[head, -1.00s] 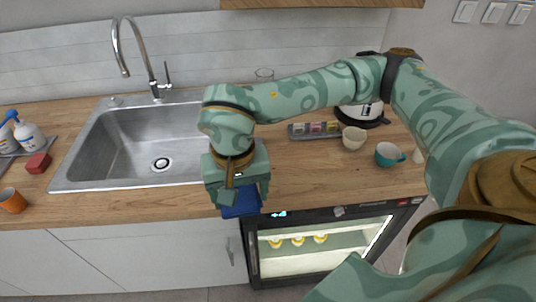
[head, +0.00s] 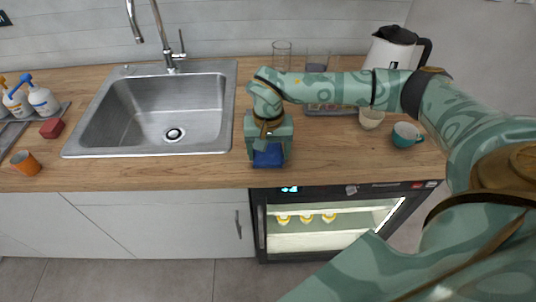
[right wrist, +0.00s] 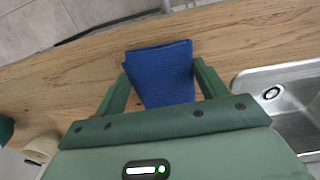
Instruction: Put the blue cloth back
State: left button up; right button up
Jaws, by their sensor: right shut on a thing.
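The blue cloth (head: 268,156) is a folded piece between the fingers of my right gripper (head: 268,160), at the counter's front part, right of the sink. In the right wrist view the cloth (right wrist: 162,72) lies between the two green fingers of the right gripper (right wrist: 160,82), which is shut on it. Whether the cloth touches the wooden counter (head: 190,172) is hard to tell. My left gripper is not in view.
The steel sink (head: 103,115) is left of the gripper. A teal cup (head: 405,136), a cream cup (head: 371,118) and a kettle (head: 392,50) stand at the right. An orange cup (head: 25,164), a red block (head: 52,128) and spray bottles (head: 42,99) are at the left. A lit glass-front appliance (head: 330,226) is below.

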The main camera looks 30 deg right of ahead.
aim_at(268, 152)
jog(key=shift+f, duration=0.8)
jog(key=shift+w+r, duration=0.1)
jog(key=o, duration=1)
notch_tip(268, 152, up, 12)
jog(key=shift+r+p, duration=0.1)
jog(key=shift+p, duration=1.1)
